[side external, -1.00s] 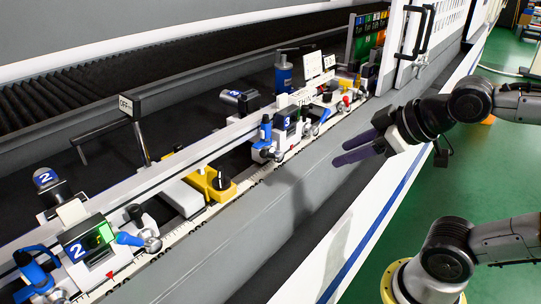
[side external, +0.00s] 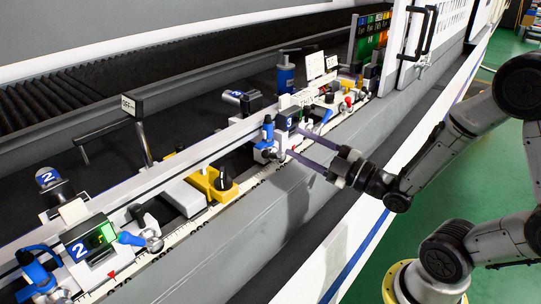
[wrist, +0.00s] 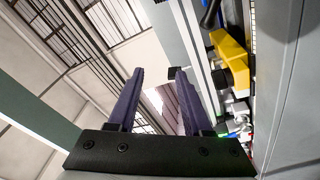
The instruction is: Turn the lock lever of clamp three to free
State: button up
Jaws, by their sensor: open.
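Clamp three (side external: 289,122), a white unit with a blue "3" label, sits on the rail near the middle of the side view. A blue cylinder part (side external: 267,130) stands at its left. My gripper (side external: 294,143) is open, with its two long purple fingers pointing left at the front of clamp three. The fingertips overlap the clamp's front in this view; I cannot tell whether they touch it. The lock lever is partly covered by the fingers, and its angle is unclear. In the wrist view, the open fingers (wrist: 160,85) show nothing held between them.
A yellow block (side external: 213,184) with a black knob sits between the clamps. A white cabinet door with a black handle (side external: 421,33) stands behind right.

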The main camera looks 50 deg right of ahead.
jog(key=m+g+h, duration=0.1)
jog(key=m, duration=0.1)
send_near(273, 157)
jog(key=s+a+r, duration=0.1)
jog(key=s, duration=0.2)
jog(key=shift+g+h, duration=0.3)
jog(key=shift+h, duration=0.1)
jog(key=w, duration=1.3)
jog(key=shift+w+d+f, duration=0.15)
jog(key=shift+w+d, duration=0.05)
jog(key=shift+w, duration=0.2)
grip_shut()
